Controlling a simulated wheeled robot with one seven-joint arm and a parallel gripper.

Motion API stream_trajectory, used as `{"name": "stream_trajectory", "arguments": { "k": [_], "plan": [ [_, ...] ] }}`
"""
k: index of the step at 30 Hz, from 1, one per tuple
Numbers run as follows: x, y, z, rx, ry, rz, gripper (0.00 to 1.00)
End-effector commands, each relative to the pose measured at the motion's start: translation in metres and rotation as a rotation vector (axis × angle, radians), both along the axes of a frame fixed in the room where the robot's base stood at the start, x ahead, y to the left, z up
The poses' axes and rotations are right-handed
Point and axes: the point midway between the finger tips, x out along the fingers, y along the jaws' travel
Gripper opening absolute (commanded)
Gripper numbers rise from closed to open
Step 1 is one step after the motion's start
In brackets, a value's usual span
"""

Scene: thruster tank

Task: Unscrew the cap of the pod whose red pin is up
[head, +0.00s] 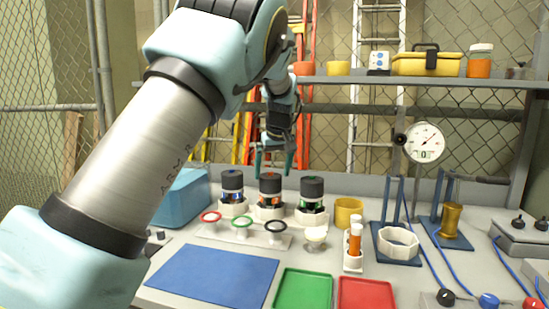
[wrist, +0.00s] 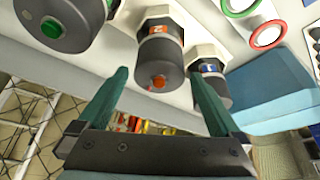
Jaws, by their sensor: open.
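Three pods with dark caps stand in white hexagonal holders on the bench: left pod (head: 232,181), middle pod (head: 270,184) and right pod (head: 312,188). Their cap tops carry blue, red and green marks in that order. In the wrist view, the middle pod (wrist: 158,52) has an orange label with a 2. Its cap shows a red disc and a small red spot beside it; I cannot tell whether that spot is a raised pin. My gripper (head: 275,163) is open and empty above the middle pod, its fingers apart on either side of that cap in the wrist view (wrist: 158,79).
Red, green and black rings (head: 243,222) stand in front of the pods. A blue mat (head: 212,275), green tray (head: 303,288) and red tray (head: 366,293) lie at the front. A blue bin (head: 180,197) is left; an orange-filled tube (head: 355,240) and blue stands are right.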

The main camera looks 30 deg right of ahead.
Motion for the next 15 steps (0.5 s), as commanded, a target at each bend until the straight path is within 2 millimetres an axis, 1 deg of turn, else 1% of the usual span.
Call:
{"name": "stream_trajectory", "arguments": {
  "k": [1, 3, 6, 10, 15],
  "plan": [
    [0.003, 0.000, -0.008, 0.002, 0.002, 0.001, 1.00],
    [0.007, -0.001, -0.018, 0.002, 0.002, 0.002, 1.00],
    [0.012, -0.001, -0.028, 0.002, 0.001, 0.002, 1.00],
    [0.015, -0.002, -0.036, -0.001, 0.001, 0.002, 1.00],
    [0.016, -0.003, -0.040, -0.002, 0.000, 0.001, 1.00]
  ]
}}
